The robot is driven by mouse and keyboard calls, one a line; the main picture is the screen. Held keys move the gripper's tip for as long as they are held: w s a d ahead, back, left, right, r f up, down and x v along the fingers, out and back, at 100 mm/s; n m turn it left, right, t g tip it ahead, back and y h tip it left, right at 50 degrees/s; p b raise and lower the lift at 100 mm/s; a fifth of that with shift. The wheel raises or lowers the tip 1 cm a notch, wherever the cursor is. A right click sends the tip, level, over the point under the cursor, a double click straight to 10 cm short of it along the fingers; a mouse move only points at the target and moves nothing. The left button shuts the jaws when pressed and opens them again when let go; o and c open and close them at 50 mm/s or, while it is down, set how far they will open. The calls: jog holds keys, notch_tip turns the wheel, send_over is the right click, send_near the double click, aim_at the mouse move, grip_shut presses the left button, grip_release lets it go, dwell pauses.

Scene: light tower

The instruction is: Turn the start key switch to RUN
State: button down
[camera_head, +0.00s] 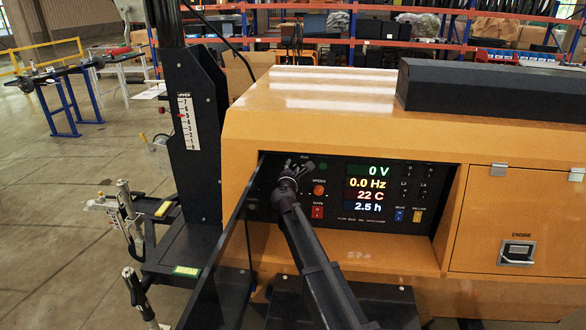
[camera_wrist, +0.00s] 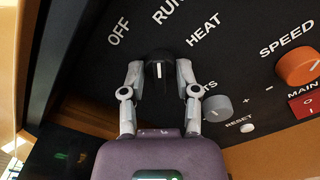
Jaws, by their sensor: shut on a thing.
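The start key switch (camera_wrist: 158,73) is a black knob with a white mark, on the dark panel in the wrist view. The labels OFF (camera_wrist: 119,33), RUN (camera_wrist: 166,11) and HEAT (camera_wrist: 204,29) lie around its upper side. The white mark stands upright in the picture and points roughly toward RUN. My gripper (camera_wrist: 158,78) has one finger on each side of the knob and is shut on it. In the head view my gripper (camera_head: 290,174) is at the left part of the panel, and my arm hides the switch.
A grey knob (camera_wrist: 217,107), an orange speed knob (camera_wrist: 297,67) and a red main switch (camera_wrist: 307,104) sit to the right. In the head view the lit display (camera_head: 370,190) reads 0 V and 0.0 Hz. An open dark door (camera_head: 225,255) stands left of my arm.

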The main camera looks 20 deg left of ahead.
jog(key=c, duration=0.7)
grip_release()
jog(key=shift+s, duration=0.1)
jog(key=v, duration=1.1)
jog(key=shift+s+d, duration=0.2)
jog(key=shift+s, duration=0.2)
jog(key=shift+d, duration=0.1)
